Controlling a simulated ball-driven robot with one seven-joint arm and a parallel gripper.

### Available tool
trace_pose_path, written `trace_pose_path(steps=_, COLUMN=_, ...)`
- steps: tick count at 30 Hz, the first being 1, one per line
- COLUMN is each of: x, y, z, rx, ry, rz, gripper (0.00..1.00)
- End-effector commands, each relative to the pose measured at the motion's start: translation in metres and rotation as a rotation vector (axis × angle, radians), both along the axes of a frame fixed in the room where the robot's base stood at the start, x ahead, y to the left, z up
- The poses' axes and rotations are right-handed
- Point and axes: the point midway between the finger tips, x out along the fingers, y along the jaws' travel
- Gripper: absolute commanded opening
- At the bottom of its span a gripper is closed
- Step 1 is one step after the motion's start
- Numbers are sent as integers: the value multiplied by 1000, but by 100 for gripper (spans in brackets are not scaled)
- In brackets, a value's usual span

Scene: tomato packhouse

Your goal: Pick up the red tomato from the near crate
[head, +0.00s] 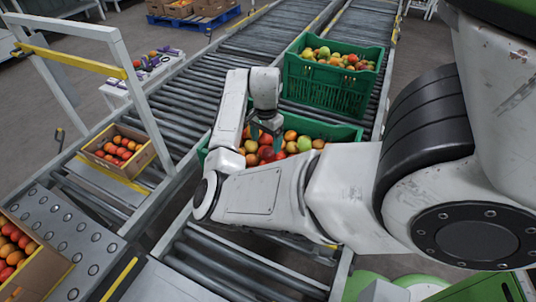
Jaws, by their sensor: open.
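The near crate (345,132) is green and stands on the roller conveyor, partly hidden behind my arm. Red, orange and green tomatoes fill it. A red tomato (266,153) lies among them, just below my gripper (266,139). I cannot tell whether the fingertips touch any tomato. My forearm hides the near side of the crate.
Cardboard boxes of red tomatoes sit at left (140,155) and lower left (50,278). A white frame with a yellow bar (75,60) rises at left.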

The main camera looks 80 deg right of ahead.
Motion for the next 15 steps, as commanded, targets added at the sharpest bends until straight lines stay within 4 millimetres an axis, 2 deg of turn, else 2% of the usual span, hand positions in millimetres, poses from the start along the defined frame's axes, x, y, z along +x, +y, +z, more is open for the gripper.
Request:
trace_pose_path(steps=4, x=-3, y=1, z=-11, rx=2, ry=2, rz=0, gripper=84)
trace_pose_path(steps=12, x=-7, y=2, z=-47, rx=1, ry=0, rz=1, gripper=84)
trace_pose_path(steps=15, x=-8, y=2, z=-53, rx=1, ry=0, rz=0, gripper=84)
